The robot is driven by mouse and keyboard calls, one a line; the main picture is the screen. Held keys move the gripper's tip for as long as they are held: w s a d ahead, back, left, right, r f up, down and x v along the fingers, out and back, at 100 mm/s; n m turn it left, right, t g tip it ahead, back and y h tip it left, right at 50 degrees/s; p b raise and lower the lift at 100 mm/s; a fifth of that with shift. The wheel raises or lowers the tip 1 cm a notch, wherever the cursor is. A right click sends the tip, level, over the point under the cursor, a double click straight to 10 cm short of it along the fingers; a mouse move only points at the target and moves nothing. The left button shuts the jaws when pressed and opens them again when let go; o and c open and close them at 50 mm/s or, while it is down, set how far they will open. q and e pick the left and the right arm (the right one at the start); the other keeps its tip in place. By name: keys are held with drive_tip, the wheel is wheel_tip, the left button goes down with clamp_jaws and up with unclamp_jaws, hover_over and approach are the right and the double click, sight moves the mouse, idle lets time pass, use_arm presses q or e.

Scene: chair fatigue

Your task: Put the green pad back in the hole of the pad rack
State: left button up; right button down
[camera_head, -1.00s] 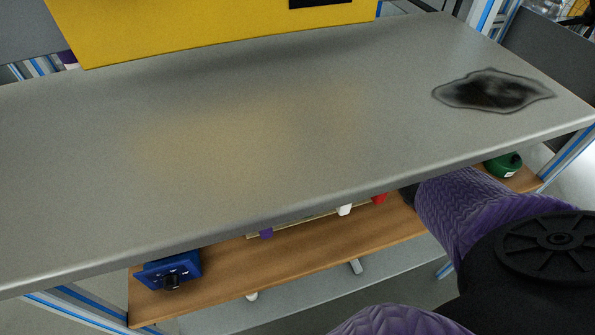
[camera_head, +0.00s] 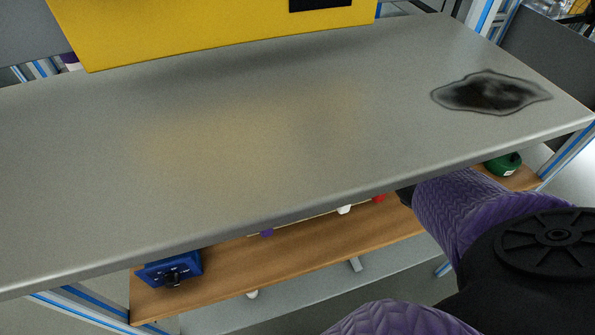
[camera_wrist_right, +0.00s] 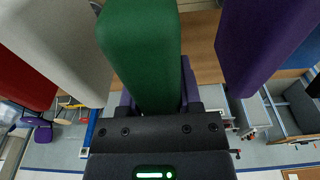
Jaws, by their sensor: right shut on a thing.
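The green pad (camera_wrist_right: 140,50) is a long green block in the middle of the right wrist view. My right gripper (camera_wrist_right: 156,88) is shut on it, its purple fingers beside the pad. A white pad (camera_wrist_right: 65,45) and a red pad (camera_wrist_right: 22,80) are to the left of it. A purple pad (camera_wrist_right: 262,40) and a blue pad (camera_wrist_right: 305,50) are to the right. In the head view my right arm reaches under the tabletop, which hides the gripper and green pad. I cannot make out the rack's hole. My left gripper is out of view.
The grey tabletop (camera_head: 230,140) overhangs the wooden lower shelf (camera_head: 300,260). A blue device (camera_head: 170,268) sits at the shelf's left and a green round object (camera_head: 503,165) at its right. A yellow panel (camera_head: 200,30) stands behind the table. A dark stain (camera_head: 490,92) marks the top.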

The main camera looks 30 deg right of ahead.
drive_tip(key=shift+f+b, duration=1.15)
drive_tip(key=shift+f, duration=0.75)
drive_tip(key=shift+c, duration=1)
unclamp_jaws()
drive_tip(key=r+p, duration=0.1)
drive_tip(key=r, duration=0.2)
drive_tip(key=r+p, duration=0.1)
drive_tip(key=r, duration=0.2)
drive_tip(key=s+r, duration=0.1)
drive_tip(key=r, duration=0.3)
drive_tip(key=shift+a+p, duration=0.15)
drive_tip(key=shift+p, duration=0.25)
